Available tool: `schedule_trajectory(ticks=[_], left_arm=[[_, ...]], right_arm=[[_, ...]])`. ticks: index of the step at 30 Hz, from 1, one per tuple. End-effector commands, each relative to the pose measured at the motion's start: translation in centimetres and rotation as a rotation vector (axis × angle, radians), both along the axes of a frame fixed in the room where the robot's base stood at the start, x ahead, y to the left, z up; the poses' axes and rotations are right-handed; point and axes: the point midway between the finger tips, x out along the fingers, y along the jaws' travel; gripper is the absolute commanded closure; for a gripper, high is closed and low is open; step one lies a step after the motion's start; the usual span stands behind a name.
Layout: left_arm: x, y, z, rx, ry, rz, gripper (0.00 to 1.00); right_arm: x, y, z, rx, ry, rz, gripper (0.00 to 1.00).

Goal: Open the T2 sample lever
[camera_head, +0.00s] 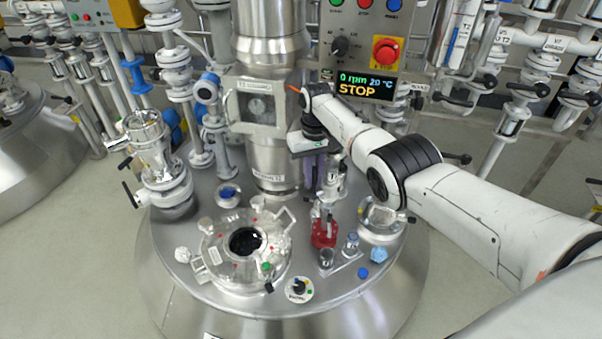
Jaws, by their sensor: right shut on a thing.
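The T2 reactor's lid carries a metal sample fitting (333,185) with a red part (323,233) at its foot. My right gripper (315,178) reaches in from the right and points down at the upper part of this fitting. It is shut on a small part there, by its place the sample lever. The lever itself is mostly hidden by the gripper and the fitting, so its angle cannot be told. My left gripper is not in view.
A round open port (245,241) lies left of the fitting. Small bottles (350,245) stand to its right. A control panel (365,45) with a red stop button and a display (367,86) reading STOP is behind. My right arm covers the right side.

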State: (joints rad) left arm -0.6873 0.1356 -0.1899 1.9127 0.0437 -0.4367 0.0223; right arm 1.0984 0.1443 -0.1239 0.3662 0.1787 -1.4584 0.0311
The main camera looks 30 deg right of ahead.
Motion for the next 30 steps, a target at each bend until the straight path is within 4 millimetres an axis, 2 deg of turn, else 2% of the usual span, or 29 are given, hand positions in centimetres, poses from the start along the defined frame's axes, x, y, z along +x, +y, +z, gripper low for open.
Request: schedule_trajectory(ticks=[16, 17, 20, 30], left_arm=[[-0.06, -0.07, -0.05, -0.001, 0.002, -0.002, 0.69], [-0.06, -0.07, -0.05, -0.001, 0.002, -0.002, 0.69], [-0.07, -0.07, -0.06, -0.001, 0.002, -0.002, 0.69], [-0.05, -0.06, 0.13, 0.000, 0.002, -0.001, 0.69]], right_arm=[[-0.47, -0.30, -0.17, -0.002, 0.022, -0.004, 1.00], [-0.47, -0.30, -0.17, -0.002, 0.022, -0.004, 0.84], [-0.46, -0.31, -0.16, -0.002, 0.021, -0.004, 0.69], [-0.42, -0.45, 0.11, -0.004, 0.021, -0.006, 0.69]])
